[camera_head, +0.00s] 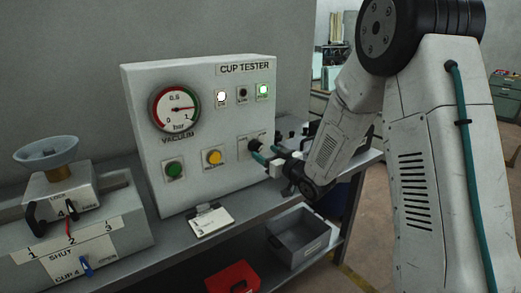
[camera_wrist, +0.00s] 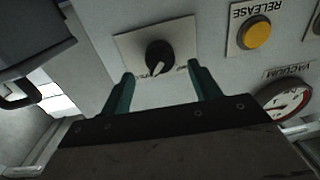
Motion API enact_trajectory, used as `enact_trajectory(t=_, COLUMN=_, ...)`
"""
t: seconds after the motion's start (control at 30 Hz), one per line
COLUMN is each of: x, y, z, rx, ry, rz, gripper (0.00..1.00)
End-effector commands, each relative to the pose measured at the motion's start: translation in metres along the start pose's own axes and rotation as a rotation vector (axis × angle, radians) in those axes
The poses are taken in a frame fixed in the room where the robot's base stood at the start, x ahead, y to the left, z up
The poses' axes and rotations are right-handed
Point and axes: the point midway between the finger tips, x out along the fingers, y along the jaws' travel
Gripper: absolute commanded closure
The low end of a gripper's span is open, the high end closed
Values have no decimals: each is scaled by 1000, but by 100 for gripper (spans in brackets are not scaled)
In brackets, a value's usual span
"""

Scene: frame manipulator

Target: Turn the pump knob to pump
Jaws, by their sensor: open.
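The pump knob is a black rotary knob (camera_wrist: 158,54) with a pale pointer, on a light square plate (camera_wrist: 176,38) on the tester panel. In the wrist view its pointer aims down and slightly left. The plate's lettering is too small or covered to read. My gripper (camera_wrist: 160,76) is open, its two teal fingers spread left and right of the knob. The fingertips sit just below it in that view; contact cannot be made out. In the head view my gripper (camera_head: 264,154) is at the panel's lower right and partly hides the knob plate.
The white cup tester (camera_head: 200,75) carries a vacuum gauge (camera_head: 175,109), a green button (camera_head: 174,170) and a yellow button (camera_head: 214,157). A clipboard (camera_head: 211,221) lies before it. A cup fixture (camera_head: 75,225) stands left. A grey bin (camera_head: 302,240) and red bin (camera_head: 234,278) sit below.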

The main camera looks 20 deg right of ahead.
Motion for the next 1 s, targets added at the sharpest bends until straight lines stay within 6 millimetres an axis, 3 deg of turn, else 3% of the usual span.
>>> enact_trajectory(t=0.1, x=21, y=-1, z=0, rx=0, ry=0, rz=-1, gripper=38)
enact_trajectory(t=0.3, x=41, y=0, z=0, rx=0, ry=-1, rz=0, gripper=38)
enact_trajectory(t=0.63, x=46, y=0, z=0, rx=0, ry=-2, rz=1, gripper=38)
enact_trajectory(t=0.8, x=45, y=0, z=0, rx=0, ry=-1, rz=2, gripper=83)
enact_trajectory(t=1.0, x=45, y=0, z=0, rx=-5, ry=-2, rz=2, gripper=82)
